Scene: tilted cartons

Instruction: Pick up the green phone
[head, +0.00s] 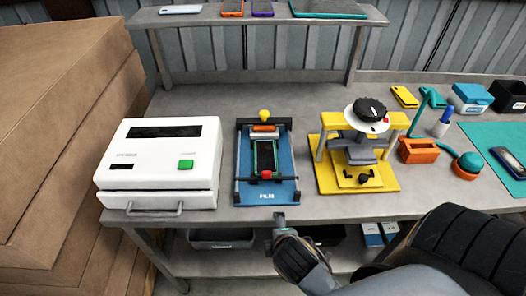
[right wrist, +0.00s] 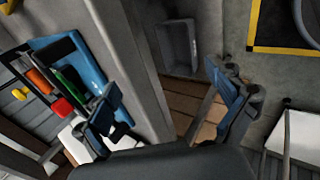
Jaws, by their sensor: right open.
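The green phone (head: 263,156) has a green frame and a dark screen. It sits in a blue fixture (head: 283,183) on the bench, between an orange block at its top and a red knob at its lower end. My right gripper (head: 279,220) is at the bench's front edge, below and in front of the fixture, apart from the phone. In the right wrist view its two fingers (right wrist: 168,100) are spread wide with nothing between them. The green phone (right wrist: 70,82) shows there as a thin green edge beyond the left finger. My left gripper is not in view.
A white machine (head: 160,160) stands left of the fixture and a yellow press (head: 355,165) stands right of it. Other phones lie on the raised shelf (head: 340,22). Tilted cartons (head: 60,110) crowd the left side. Bare bench lies behind the fixture.

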